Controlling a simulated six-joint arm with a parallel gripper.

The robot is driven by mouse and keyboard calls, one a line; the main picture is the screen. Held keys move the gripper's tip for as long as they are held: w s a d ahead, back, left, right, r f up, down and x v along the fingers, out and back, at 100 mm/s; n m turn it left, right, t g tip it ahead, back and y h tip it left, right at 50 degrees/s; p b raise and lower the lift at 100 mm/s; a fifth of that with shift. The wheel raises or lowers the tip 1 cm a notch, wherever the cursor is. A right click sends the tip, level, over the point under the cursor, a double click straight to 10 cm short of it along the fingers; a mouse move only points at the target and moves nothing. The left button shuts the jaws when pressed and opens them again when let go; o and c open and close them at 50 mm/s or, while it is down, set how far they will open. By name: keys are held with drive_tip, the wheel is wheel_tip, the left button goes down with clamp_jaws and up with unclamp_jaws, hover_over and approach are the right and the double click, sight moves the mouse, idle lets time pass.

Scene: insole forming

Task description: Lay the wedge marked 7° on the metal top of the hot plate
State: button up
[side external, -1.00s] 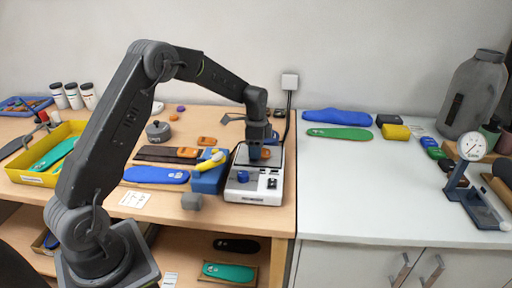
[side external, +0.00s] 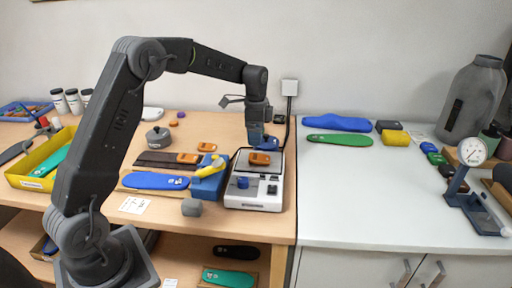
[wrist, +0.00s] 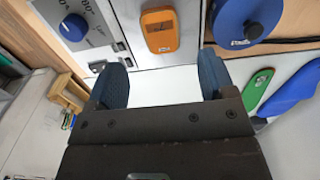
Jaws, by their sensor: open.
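An orange wedge (side external: 260,158) lies flat on the metal top (side external: 243,168) of the white hot plate (side external: 252,200). In the wrist view the wedge (wrist: 159,30) shows a small pale label, too small to read. My gripper (side external: 256,147) is above the hot plate, apart from the wedge. In the wrist view my gripper (wrist: 162,82) has its two blue fingers wide apart with nothing between them. Two other orange wedges lie to the left, one (side external: 188,158) on a dark strip and one (side external: 206,147) on the table; their marks are unreadable.
A round blue object (side external: 269,142) with a knob stands behind the hot plate. A blue block (side external: 209,184) with a yellow item (side external: 211,166) stands close to its left. A cable runs down the wall behind.

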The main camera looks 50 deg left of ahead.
drive_tip(key=s+d+r+n+t, duration=0.35)
drive_tip(key=s+d+r, duration=0.65)
drive_tip(key=s+r, duration=0.4)
drive_tip(key=s+d+f+n+t, duration=0.1)
drive_tip(key=s+d+n, duration=0.1)
drive_tip(key=s, duration=0.5)
drive_tip(key=s+d+f+n+t, duration=0.1)
drive_tip(key=s+d+f+n, duration=0.1)
drive_tip(key=s, duration=0.6)
drive_tip(key=shift+s+d+f+n, duration=0.25)
drive_tip(key=shift+d+n, duration=0.5)
drive_tip(key=shift+d, duration=0.25)
